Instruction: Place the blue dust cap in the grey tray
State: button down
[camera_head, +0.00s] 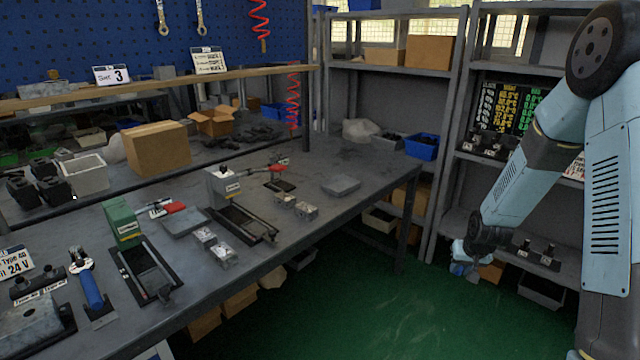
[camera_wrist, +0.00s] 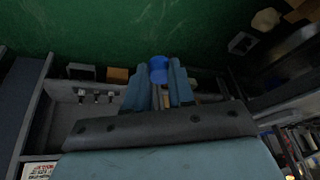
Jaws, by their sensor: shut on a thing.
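My gripper (camera_wrist: 160,85) is shut on the blue dust cap (camera_wrist: 159,68), a round bright-blue piece between the fingertips in the wrist view. In the head view my gripper (camera_head: 464,264) hangs at the right, low in front of the shelf rack and apart from the workbench; the cap is too small to make out clearly there. A flat grey tray-like piece (camera_head: 341,184) lies on the bench near its right end. A second flat grey piece (camera_head: 183,221) lies between the green and the grey valve block. I cannot tell for sure which is the grey tray.
The workbench (camera_head: 330,215) carries a green block (camera_head: 122,222), a light grey block (camera_head: 222,186) with red-handled parts, and small metal blocks (camera_head: 283,200). A blue bin (camera_head: 421,146) stands on the rack behind. Green floor (camera_head: 400,315) lies open between bench and arm.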

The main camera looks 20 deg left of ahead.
aim_at(333, 191)
jog(key=u, duration=0.25)
jog(key=i, duration=0.9)
jog(key=u, duration=0.5)
jog(key=k, duration=0.7)
jog(key=u, duration=0.05)
